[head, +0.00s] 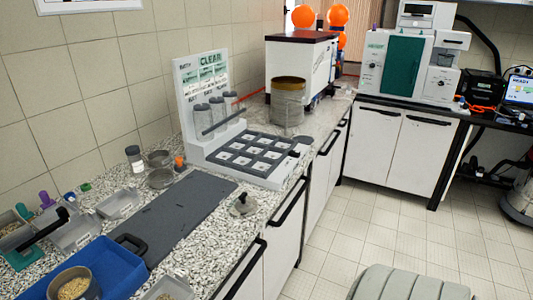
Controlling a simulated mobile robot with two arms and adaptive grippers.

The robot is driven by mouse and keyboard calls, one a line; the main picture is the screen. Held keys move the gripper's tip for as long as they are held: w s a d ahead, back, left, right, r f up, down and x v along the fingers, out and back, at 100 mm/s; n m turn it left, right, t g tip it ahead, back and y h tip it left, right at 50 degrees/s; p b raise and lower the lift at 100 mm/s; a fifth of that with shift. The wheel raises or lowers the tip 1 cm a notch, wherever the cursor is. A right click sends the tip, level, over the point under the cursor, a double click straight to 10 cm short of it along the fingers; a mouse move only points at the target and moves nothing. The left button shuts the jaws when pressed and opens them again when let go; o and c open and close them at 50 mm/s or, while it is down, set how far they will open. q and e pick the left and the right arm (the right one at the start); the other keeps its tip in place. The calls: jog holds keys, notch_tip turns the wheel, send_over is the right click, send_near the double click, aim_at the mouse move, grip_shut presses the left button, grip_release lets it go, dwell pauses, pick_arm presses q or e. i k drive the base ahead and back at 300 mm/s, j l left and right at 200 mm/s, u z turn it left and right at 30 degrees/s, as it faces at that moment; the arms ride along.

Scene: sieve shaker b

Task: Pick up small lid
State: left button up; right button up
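A small round grey lid (243,205) with a dark knob on top lies on the speckled countertop, near its front edge. It is right of the dark grey mat and in front of the white rack unit. It looks flat, with the knob up, and nothing covers it. Neither of my grippers shows in the head view.
A dark grey mat (165,225) lies left of the lid. A blue tray (108,262) with a black handle and clear containers stand further left. The white rack unit (262,178) and a stack of sieves (288,105) stand behind. Bare counter surrounds the lid.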

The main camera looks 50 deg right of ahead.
aim_at(242, 205)
jog(key=z, duration=1.5)
